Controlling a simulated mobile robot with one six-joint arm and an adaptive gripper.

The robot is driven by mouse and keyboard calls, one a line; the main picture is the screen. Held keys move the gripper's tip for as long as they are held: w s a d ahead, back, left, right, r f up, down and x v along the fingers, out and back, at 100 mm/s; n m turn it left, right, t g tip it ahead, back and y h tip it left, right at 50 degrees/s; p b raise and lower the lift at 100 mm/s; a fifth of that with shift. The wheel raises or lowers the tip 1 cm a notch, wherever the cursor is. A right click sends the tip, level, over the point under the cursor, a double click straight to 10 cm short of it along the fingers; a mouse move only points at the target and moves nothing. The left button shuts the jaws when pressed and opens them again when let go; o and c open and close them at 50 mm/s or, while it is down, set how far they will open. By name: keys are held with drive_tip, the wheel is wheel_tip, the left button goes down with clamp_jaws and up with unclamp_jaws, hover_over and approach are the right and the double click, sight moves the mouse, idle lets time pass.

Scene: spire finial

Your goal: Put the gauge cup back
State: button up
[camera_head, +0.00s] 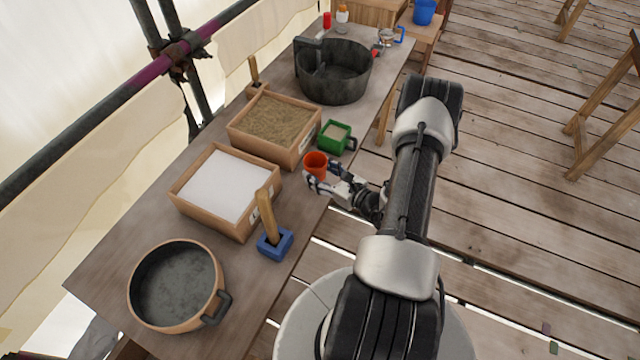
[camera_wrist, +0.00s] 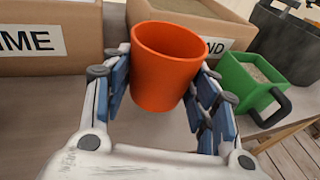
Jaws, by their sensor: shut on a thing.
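An orange cup (camera_head: 316,165), likely the gauge cup, is held between the fingers of my gripper (camera_head: 326,184) near the table's right edge. In the wrist view the orange cup (camera_wrist: 166,62) stands upright between the blue pads of my gripper (camera_wrist: 165,98), its mouth facing up. It looks empty as far as its inner wall shows. The cup is in front of the gap between the box labelled LIME (camera_wrist: 50,45) and the sand box. I cannot tell whether its base touches the table.
A green cup (camera_head: 335,137) filled with sand stands just beyond. The sand box (camera_head: 275,125), white-powder box (camera_head: 222,185), blue block with a wooden handle (camera_head: 275,243), round pan (camera_head: 176,285) and dark bucket (camera_head: 333,72) stand on the table (camera_head: 110,250). Some bare tabletop lies around the blue block.

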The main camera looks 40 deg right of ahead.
drive_tip(key=shift+f+b, duration=0.75)
drive_tip(key=shift+f, duration=1.45)
drive_tip(key=shift+f, duration=0.25)
drive_tip(key=o, duration=1.1)
drive_tip(key=shift+r, duration=0.1)
drive_tip(key=shift+c, duration=0.2)
drive_tip(key=shift+r, duration=0.1)
